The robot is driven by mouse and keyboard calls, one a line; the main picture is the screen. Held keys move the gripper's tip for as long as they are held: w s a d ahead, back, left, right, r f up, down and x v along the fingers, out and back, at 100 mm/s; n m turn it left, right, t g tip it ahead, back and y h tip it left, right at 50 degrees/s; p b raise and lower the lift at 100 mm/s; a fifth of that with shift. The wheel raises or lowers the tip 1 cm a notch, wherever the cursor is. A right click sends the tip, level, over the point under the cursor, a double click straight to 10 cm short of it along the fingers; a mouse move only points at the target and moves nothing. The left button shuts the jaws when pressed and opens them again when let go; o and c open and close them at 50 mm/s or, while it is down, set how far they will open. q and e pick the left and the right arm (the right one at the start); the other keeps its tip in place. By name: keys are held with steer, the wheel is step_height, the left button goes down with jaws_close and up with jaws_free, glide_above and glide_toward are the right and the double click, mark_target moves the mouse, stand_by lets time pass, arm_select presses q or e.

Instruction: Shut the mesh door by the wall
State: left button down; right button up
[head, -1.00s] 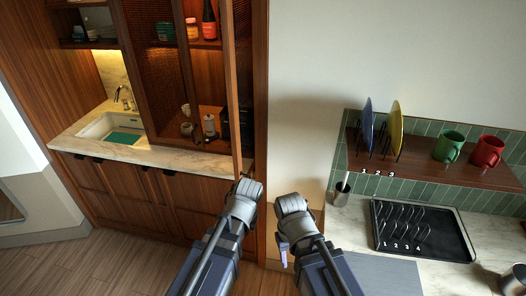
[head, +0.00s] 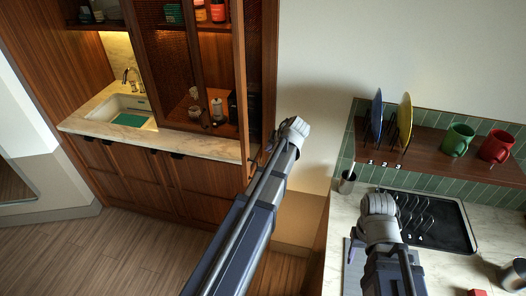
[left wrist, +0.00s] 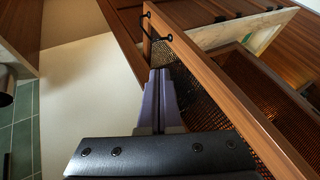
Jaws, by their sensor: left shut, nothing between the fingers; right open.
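The mesh door by the wall (head: 241,80) stands open, almost edge-on in the head view, at the right end of the wooden cabinet. In the left wrist view its wooden frame (left wrist: 232,98) and dark mesh (left wrist: 180,75) run diagonally, with a black handle (left wrist: 157,36) near the frame's corner. My left gripper (head: 297,126) is shut and empty, on the wall side of the door. Its fingertips (left wrist: 158,75) show beside the mesh; I cannot tell whether they touch it. My right gripper (head: 379,203) is over the counter, away from the door; its fingers are hard to make out.
The marble counter with the sink (head: 122,108) lies left of the door. Cups and bottles stand inside the cabinet. At right are a black tray (head: 459,235) with a rack, a steel cup (head: 347,182), and a shelf (head: 430,155) with plates and mugs.

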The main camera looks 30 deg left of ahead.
arm_select(q)
steer(key=b, duration=0.8)
glide_toward(248, 155)
step_height(248, 155, down, 4)
steer(key=w+d, duration=0.2)
steer(key=shift+s+a+r, duration=0.1)
steer(key=shift+s+a, duration=0.1)
steer(key=shift+a, duration=0.9)
steer(key=shift+s+a+r, duration=0.1)
steer(key=shift+s+a, duration=0.1)
steer(key=shift+a, duration=0.85)
